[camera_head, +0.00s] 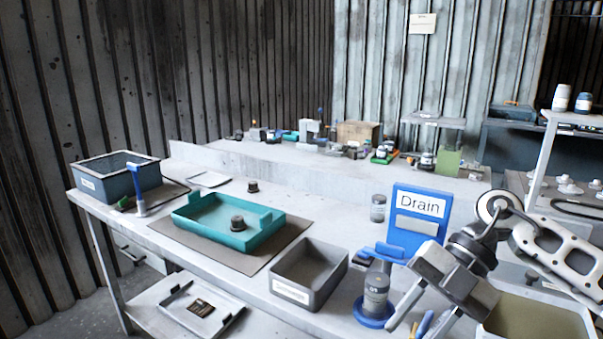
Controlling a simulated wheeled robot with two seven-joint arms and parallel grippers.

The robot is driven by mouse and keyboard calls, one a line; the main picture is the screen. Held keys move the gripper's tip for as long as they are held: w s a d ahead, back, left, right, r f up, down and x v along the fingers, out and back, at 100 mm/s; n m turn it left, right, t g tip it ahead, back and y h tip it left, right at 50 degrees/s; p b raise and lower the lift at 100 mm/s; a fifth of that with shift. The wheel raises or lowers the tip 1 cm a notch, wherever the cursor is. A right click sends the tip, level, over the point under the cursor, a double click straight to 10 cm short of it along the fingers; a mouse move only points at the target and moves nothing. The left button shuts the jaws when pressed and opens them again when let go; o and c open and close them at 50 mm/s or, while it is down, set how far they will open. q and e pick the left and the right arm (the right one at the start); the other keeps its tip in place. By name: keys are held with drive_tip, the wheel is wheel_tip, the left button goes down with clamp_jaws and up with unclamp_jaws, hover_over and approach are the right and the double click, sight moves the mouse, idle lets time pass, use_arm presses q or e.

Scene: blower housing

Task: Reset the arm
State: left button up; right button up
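My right arm comes in from the right edge. Its gripper (413,330) points down and to the left over the front right of the bench, beside the bottle in the blue stand (374,320). The lower fingertip is close to the bottom edge of the picture. My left arm and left gripper are not in view.
A teal tray (189,214) holding a dark round part (238,223) lies on a brown mat (167,232). A blue-grey bin (127,185) stands far left.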

drive_tip(key=a+m+t+y, duration=0.6)
drive_tip(key=a+t+y, duration=0.1)
drive_tip(key=a+y, duration=0.6)
drive_tip(key=d+f+m+t+h, duration=0.4)
drive_tip(key=f+m+t+h, duration=0.35)
drive_tip(key=m, duration=0.25)
drive_tip(key=d+f+m+t+h, duration=0.4)
drive_tip(key=f+m+t+h, duration=0.25)
drive_tip(key=f+m, duration=0.2)
drive_tip(key=s+d+f+m+g+h, duration=0.2)
drive_tip(key=s+f+g, duration=0.1)
drive_tip(key=s+f, duration=0.3)
drive_tip(key=s+d+f+m+g+h, duration=0.2)
drive_tip(key=s+f+g, duration=0.1)
drive_tip(key=s+f, duration=0.3)
drive_tip(key=shift+d+f, duration=0.4)
